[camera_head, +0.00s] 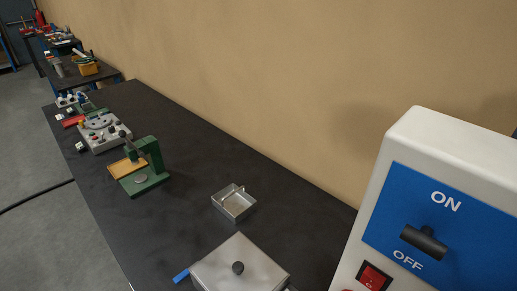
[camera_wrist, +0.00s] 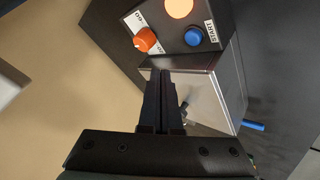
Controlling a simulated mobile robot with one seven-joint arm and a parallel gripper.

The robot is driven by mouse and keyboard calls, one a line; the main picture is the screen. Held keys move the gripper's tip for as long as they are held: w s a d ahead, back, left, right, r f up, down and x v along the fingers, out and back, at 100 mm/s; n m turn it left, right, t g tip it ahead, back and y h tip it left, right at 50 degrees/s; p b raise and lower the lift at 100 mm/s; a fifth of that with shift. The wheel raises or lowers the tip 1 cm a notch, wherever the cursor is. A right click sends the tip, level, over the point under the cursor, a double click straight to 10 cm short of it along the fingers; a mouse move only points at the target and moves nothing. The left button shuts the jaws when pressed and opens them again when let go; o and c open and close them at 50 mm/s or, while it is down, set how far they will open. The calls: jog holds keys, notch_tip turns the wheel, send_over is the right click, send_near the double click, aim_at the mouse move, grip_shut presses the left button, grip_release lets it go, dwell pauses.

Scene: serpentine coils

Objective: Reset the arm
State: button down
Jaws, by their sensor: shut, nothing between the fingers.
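My gripper (camera_wrist: 163,75) shows in the wrist view, its two black fingers together and nothing between them. It points toward a dark control panel (camera_wrist: 168,50) with an orange knob (camera_wrist: 145,39), a blue button (camera_wrist: 193,36) marked START and an orange round part (camera_wrist: 179,8). Past the fingertips is a pale metal surface (camera_wrist: 205,92). I cannot tell whether the fingertips touch anything. My gripper and arm do not show in the head view.
In the head view, a white and blue ON/OFF switch box (camera_head: 440,215) stands close at right. A metal box with a black knob (camera_head: 238,268), an open metal tray (camera_head: 234,204) and a green press (camera_head: 148,160) stand on the dark bench (camera_head: 195,140). The wall (camera_head: 280,80) runs behind.

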jog(key=w+a+r+m+t+y+b, duration=0.1)
jog(key=w+r+t, duration=0.25)
jog(key=r, duration=0.65)
jog(key=w+a+r+m+t+y+b, duration=0.15)
jog(key=w+r, duration=0.35)
jog(key=r, duration=0.5)
jog(key=w+r+t+y+b, duration=0.1)
jog(key=w+r+t, duration=0.35)
jog(key=r, duration=0.65)
jog(key=s+d+r+t+b, duration=0.1)
jog(key=s+r+t, duration=0.1)
jog(key=r, duration=0.7)
jog(key=s+d+r+t+b, duration=0.1)
jog(key=s+r+t, duration=0.15)
jog(key=r, duration=0.65)
jog(key=s+d+r+t+y, duration=0.1)
jog(key=s+r+t, duration=0.4)
jog(key=s+r, duration=0.6)
notch_tip(320, 180, up, 3)
jog(key=shift+s+f+t+b, duration=0.2)
jog(key=shift+t+b, duration=0.1)
jog(key=shift+b, duration=0.15)
jog(key=shift+f+y, duration=0.1)
jog(key=shift+y, duration=0.15)
